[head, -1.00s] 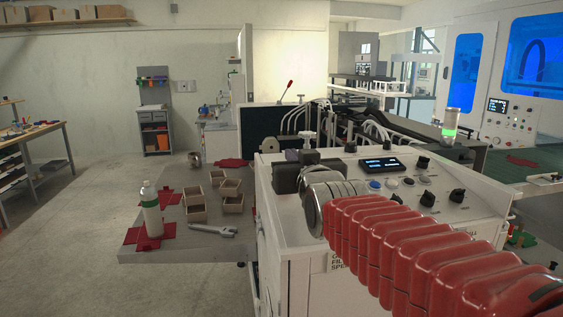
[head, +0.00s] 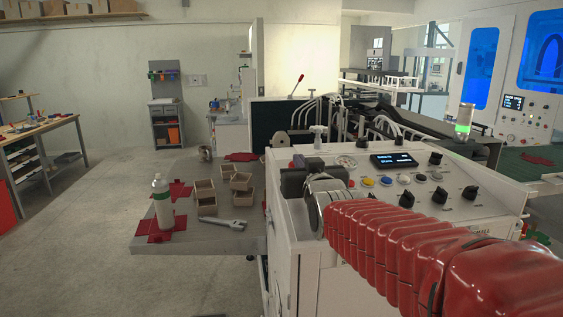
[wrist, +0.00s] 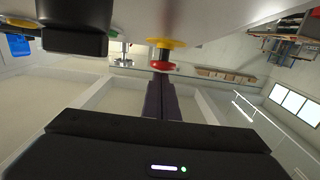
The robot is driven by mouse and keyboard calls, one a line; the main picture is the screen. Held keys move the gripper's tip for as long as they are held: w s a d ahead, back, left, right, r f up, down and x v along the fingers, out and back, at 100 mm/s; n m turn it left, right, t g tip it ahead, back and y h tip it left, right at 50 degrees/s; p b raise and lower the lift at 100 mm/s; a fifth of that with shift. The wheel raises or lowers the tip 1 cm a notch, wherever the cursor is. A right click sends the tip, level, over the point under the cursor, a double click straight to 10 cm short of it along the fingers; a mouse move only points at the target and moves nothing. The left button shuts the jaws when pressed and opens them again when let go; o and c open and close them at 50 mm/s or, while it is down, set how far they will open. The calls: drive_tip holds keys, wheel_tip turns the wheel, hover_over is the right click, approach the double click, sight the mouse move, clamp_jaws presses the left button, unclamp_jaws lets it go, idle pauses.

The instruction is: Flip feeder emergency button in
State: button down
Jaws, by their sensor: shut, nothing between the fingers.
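In the wrist view a red mushroom button (wrist: 163,66) with a yellow base (wrist: 166,43) sits on a pale panel at the top. My gripper (wrist: 161,78) is shut and empty. Its dark fingers point at the red button, with their tips right by it; I cannot tell whether they touch. In the head view my gripper (head: 298,161) is a dark shape at the left part of the white machine's control panel (head: 345,165). The red button cannot be made out there.
The panel carries a display (head: 393,160), a yellow button (head: 367,182), a blue button (head: 386,181) and several black knobs. A grey table (head: 190,245) at left holds a bottle (head: 162,200), small boxes (head: 240,182) and a wrench (head: 224,223). Open floor lies further left.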

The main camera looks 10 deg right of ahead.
drive_tip(key=shift+w+f, duration=0.15)
drive_tip(key=shift+f, duration=1.3)
drive_tip(key=shift+r, duration=0.6)
drive_tip(key=r, duration=0.2)
drive_tip(key=s+r, duration=0.1)
drive_tip(key=r, duration=0.1)
drive_tip(key=s, duration=1)
drive_tip(key=shift+r, duration=0.4)
